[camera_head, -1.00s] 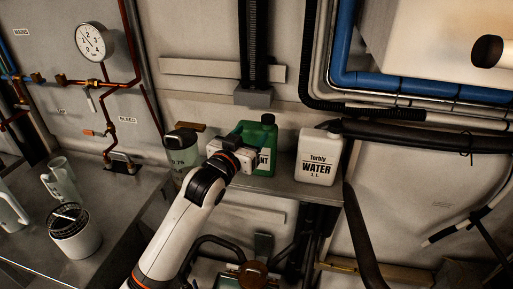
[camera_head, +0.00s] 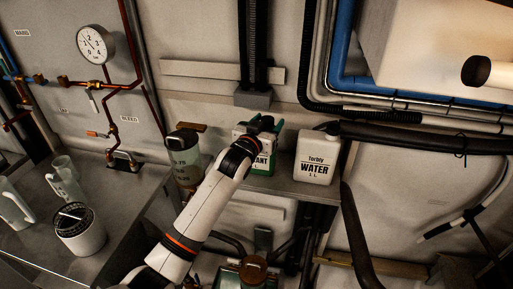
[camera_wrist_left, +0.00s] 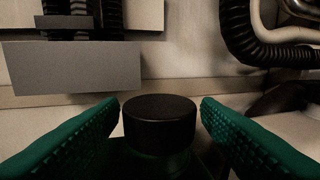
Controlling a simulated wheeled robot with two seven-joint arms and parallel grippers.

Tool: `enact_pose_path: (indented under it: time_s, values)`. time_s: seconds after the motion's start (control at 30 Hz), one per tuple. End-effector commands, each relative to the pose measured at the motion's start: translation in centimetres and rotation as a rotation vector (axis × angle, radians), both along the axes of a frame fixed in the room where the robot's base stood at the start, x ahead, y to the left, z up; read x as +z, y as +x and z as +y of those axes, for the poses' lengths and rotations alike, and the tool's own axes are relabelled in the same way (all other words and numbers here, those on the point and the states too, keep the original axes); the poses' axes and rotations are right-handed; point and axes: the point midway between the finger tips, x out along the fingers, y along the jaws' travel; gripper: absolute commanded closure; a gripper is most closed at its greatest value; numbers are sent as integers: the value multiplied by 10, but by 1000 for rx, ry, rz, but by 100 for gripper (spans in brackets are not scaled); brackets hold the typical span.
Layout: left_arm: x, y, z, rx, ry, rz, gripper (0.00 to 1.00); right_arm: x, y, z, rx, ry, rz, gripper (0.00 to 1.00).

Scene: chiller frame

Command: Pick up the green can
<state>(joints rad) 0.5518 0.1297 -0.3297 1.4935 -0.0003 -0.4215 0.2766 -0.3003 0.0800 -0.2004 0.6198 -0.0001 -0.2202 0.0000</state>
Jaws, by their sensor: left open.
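The green can (camera_head: 264,170) with a white label stands on the shelf, left of the white water jug. My left arm covers part of it in the head view. My left gripper (camera_head: 263,123) is at the can's top. In the left wrist view the black cap (camera_wrist_left: 160,122) sits between the two open green fingers of the gripper (camera_wrist_left: 160,128), with a gap on each side. The can's body below the cap is dark and mostly hidden there. My right gripper is not in view.
The white water jug (camera_head: 318,157) stands close to the right on the same shelf (camera_head: 290,186). A grey-green container (camera_head: 184,157) stands to the left. A grey bracket (camera_head: 254,98) and black hose hang behind the can. Black pipes run at right.

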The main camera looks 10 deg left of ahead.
Motion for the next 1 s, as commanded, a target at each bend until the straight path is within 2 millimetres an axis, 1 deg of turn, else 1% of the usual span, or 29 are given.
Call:
enact_pose_path:
  time_s: [0.17, 0.5, 0.53, 1.0]
  values:
    - [0, 0, 0, 0, 0, 0, 42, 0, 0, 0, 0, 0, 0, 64]
    - [0, 0, 0, 0, -1, 0, 98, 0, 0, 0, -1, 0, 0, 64]
    - [0, 0, 0, 0, -1, 0, 100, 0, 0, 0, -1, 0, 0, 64]
    - [0, 0, 0, 0, -1, 1, 100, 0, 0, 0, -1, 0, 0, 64]
